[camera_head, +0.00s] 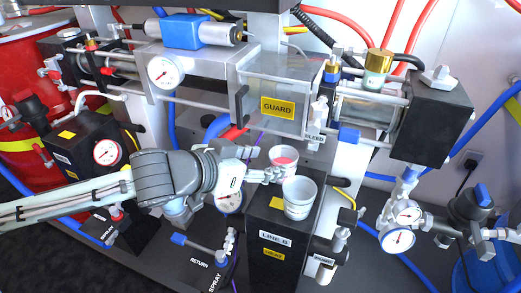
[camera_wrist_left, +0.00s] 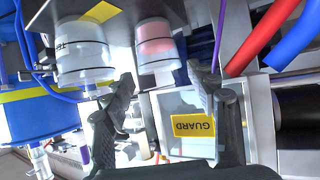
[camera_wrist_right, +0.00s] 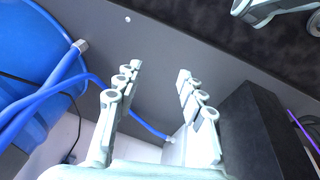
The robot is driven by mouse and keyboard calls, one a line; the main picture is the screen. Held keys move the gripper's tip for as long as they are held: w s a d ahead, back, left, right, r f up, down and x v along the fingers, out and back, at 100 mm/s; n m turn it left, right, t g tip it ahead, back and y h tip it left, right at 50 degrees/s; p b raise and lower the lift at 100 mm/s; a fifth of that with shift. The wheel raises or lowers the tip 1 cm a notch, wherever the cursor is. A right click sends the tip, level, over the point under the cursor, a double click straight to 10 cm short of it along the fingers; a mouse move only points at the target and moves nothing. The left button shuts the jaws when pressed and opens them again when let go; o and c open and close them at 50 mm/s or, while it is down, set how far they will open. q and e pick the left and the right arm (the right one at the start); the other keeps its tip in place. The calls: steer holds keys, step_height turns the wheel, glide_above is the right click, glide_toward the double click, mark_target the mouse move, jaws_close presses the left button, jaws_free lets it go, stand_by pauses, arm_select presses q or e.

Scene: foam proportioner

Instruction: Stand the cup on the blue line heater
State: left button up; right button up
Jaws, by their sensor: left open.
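A pale translucent cup (camera_head: 299,199) stands upright on top of a black box labelled "LINE B" (camera_head: 272,262). A second cup with red contents (camera_head: 283,156) stands just behind it. My left gripper (camera_head: 272,174) is beside the two cups, open and empty. In the left wrist view the pale cup (camera_wrist_left: 82,55) and the red-filled cup (camera_wrist_left: 155,48) appear upside down, beyond the open left fingers (camera_wrist_left: 162,80). My right gripper (camera_wrist_right: 160,85) is open and empty in the right wrist view.
Another black box (camera_head: 90,150) with a gauge stands at the left. A guarded pump (camera_head: 270,85) rises behind the cups. Gauges and valves (camera_head: 402,225) stand at the right. Blue and red hoses run around the machine. A blue drum (camera_wrist_right: 30,60) shows in the right wrist view.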

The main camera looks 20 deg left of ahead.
steer(key=shift+s+f+p, duration=0.2)
steer(key=shift+f, duration=0.55)
steer(key=shift+s+f+p, duration=0.25)
steer(key=shift+f, duration=0.5)
steer(key=shift+s+f+p, duration=0.2)
steer(key=shift+f, duration=0.55)
